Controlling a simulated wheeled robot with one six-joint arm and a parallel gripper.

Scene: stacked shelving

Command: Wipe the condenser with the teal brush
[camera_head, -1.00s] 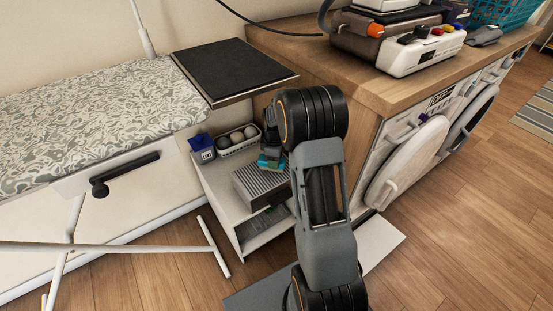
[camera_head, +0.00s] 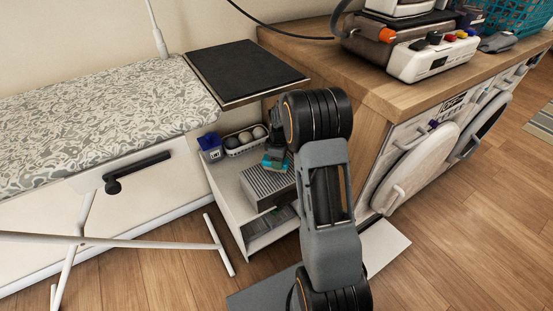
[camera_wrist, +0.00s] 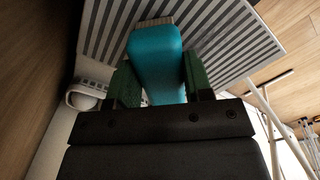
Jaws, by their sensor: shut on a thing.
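The condenser (camera_head: 268,188) is a ribbed grey-white block on the white shelf unit below the black-topped board. Its striped face also shows in the wrist view (camera_wrist: 222,35). The teal brush (camera_wrist: 157,62) is between the green-padded fingers of my gripper (camera_wrist: 158,85), which is shut on it. The brush's far end lies over the condenser's striped face; I cannot tell whether it touches. In the head view the teal brush (camera_head: 274,162) shows at the condenser's back edge, and my arm hides part of the condenser's right side.
A blue box (camera_head: 211,147) and a white basket with round things (camera_head: 245,142) stand behind the condenser. The black-topped board (camera_head: 246,70) overhangs the shelf. An ironing board (camera_head: 100,115) is at left, a wooden counter (camera_head: 390,85) at right.

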